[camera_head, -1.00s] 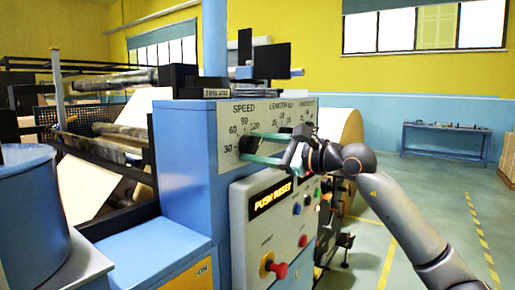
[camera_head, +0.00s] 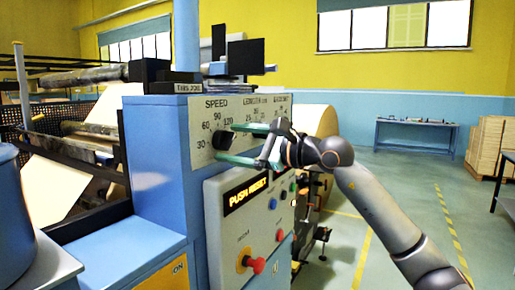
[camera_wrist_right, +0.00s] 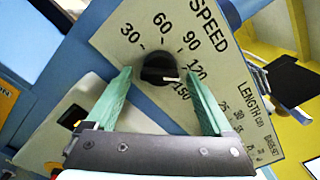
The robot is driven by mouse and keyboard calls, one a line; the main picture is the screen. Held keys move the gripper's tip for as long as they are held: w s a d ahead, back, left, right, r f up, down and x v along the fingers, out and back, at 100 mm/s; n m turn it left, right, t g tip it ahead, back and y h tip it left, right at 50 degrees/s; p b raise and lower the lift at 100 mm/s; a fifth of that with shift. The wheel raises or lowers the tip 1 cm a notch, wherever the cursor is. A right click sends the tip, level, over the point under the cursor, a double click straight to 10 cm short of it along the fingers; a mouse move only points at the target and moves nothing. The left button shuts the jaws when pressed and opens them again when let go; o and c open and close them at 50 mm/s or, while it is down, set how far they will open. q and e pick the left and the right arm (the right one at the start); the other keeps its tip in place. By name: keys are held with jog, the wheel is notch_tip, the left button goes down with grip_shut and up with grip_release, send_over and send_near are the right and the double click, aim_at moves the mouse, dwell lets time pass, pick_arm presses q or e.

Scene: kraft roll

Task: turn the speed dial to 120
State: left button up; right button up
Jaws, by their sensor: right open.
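The speed dial (camera_head: 222,140) is a black round knob on the pale SPEED scale panel (camera_head: 200,104) of the blue machine. The right wrist view shows the knob (camera_wrist_right: 158,68) with a white pointer line directed toward the 120 and 150 marks; I cannot tell exactly which value it meets. My right gripper (camera_head: 226,143) is open, its green fingers on either side of the dial. In the right wrist view its fingertips (camera_wrist_right: 156,72) stand apart with the knob between them and visible gaps. My left gripper is not in view.
Below the dial is a control box with a lit PUSH RESET display (camera_head: 246,193), small buttons and a red knob (camera_head: 257,265). LENGTH and another scale sit right of SPEED. A workbench (camera_head: 416,123) and stacked boxes (camera_head: 487,145) stand at the far right; floor between is clear.

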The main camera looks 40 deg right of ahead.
pick_arm(q)
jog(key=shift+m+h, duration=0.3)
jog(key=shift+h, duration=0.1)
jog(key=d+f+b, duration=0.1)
jog(key=b, duration=0.1)
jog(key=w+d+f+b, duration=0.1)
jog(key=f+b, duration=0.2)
jog(key=b, duration=0.1)
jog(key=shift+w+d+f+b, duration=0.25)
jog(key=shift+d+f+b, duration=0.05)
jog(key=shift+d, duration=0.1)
pick_arm(e)
jog(key=v, duration=1.1)
jog(key=shift+s, duration=0.25)
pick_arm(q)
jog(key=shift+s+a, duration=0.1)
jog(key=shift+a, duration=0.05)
pick_arm(e)
jog(key=shift+d+f, duration=0.1)
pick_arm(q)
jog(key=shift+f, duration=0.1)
